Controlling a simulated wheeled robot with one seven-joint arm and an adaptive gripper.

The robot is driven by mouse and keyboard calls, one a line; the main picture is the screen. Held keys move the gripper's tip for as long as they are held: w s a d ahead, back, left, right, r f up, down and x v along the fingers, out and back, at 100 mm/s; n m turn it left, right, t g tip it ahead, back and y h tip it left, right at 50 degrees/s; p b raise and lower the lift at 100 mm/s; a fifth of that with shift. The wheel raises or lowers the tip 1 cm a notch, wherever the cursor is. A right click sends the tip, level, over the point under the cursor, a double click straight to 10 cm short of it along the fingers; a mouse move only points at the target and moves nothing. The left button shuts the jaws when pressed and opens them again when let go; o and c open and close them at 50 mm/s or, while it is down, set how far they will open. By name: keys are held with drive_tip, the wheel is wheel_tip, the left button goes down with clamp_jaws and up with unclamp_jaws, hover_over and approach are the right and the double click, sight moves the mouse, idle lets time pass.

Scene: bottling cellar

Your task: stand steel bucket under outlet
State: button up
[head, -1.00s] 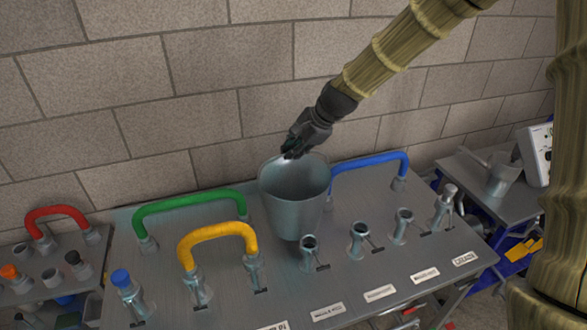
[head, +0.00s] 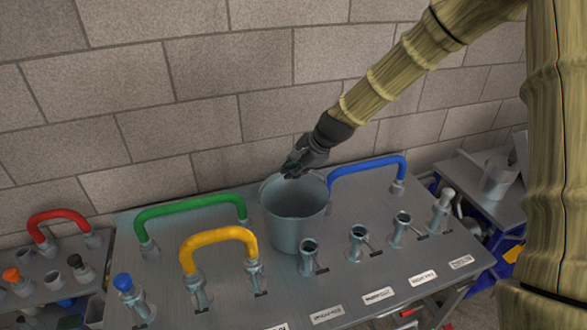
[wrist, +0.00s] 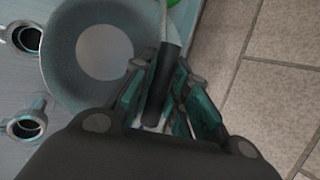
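The steel bucket (head: 292,232) is upright over the grey metal bench, behind the row of open pipe stubs. I cannot tell whether its base touches the bench top. My gripper (head: 300,168) is at its back rim. In the wrist view my gripper's fingers (wrist: 165,100) close around a dark rod that looks like the bucket's handle grip. The wrist view also looks down into the empty bucket (wrist: 65,62). Open pipe stubs with small levers (head: 357,240) stand in front and to the right; which one is the outlet, I cannot tell.
A green hose (head: 190,207), a yellow hose (head: 217,236) and a blue hose (head: 367,164) arch over the bench (head: 235,300). A capped stub (head: 440,210) stands right. A brick wall (head: 200,90) is close behind. A side table holds a steel jug (head: 497,178).

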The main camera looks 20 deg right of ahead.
drive_tip(key=o, duration=0.5)
drive_tip(key=shift+c, duration=0.2)
drive_tip(key=shift+r, duration=0.1)
drive_tip(key=b+v, duration=0.3)
drive_tip(key=v, duration=0.8)
drive_tip(key=shift+o, duration=0.4)
drive_tip(key=shift+s+d+r, duration=0.1)
drive_tip(key=shift+s+r, duration=0.1)
drive_tip(key=shift+r, duration=0.1)
drive_tip(key=w+a+g+h, duration=0.3)
drive_tip(key=w+a+h, duration=0.1)
drive_tip(key=a, duration=0.1)
drive_tip(key=shift+m, duration=0.4)
drive_tip(key=shift+w+d+f+p, duration=0.1)
drive_tip(key=shift+w+f+p, duration=0.1)
drive_tip(key=shift+f+p, duration=0.45)
drive_tip(key=shift+w+d+f+p, duration=0.1)
drive_tip(key=shift+w+f+p, duration=0.1)
drive_tip(key=shift+f, duration=0.8)
drive_tip(key=shift+w+d+f+p, duration=0.15)
drive_tip(key=shift+f+p, duration=0.3)
drive_tip(key=shift+f, duration=0.4)
